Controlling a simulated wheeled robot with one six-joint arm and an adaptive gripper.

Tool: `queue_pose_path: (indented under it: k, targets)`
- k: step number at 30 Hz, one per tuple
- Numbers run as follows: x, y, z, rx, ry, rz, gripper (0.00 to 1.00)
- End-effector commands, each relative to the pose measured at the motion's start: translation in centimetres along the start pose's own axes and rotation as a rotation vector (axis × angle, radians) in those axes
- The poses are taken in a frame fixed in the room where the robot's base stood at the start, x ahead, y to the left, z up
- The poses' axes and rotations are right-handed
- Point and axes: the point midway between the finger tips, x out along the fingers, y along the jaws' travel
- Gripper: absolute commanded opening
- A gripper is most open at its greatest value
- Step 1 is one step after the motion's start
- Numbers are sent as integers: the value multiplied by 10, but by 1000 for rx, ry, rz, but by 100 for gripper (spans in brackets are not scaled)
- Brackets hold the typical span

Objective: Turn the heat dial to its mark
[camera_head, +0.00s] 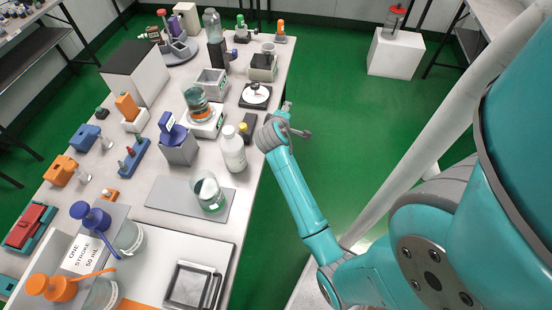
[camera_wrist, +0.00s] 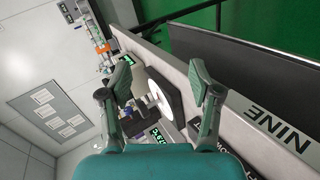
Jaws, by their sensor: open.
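A white hotplate-like unit (camera_head: 205,122) with a small green display stands mid-table, bearing a glass vessel of teal liquid (camera_head: 197,100). No dial on it can be made out clearly. A round white disc on a black base (camera_head: 256,94) lies near the table's right edge; a white disc on a dark base (camera_wrist: 166,98) also shows between my fingers in the wrist view. I cannot tell whether either is the heat dial, and its mark is not readable. My gripper (camera_head: 289,120) is at the table's right edge. It is open and empty in the wrist view (camera_wrist: 160,85).
A white bottle (camera_head: 233,150) and a yellow-capped black bottle (camera_head: 245,130) stand close to my gripper. A grey block (camera_head: 262,68) stands behind the disc. Green floor lies open to the right.

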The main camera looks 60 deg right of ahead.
Motion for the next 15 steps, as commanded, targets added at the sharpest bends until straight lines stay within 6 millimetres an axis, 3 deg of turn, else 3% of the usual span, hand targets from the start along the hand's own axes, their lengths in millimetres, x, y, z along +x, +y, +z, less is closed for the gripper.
queue_pose_path:
  k: [15]
  targets:
    - [-57,-60,7,-159,167,90,63]
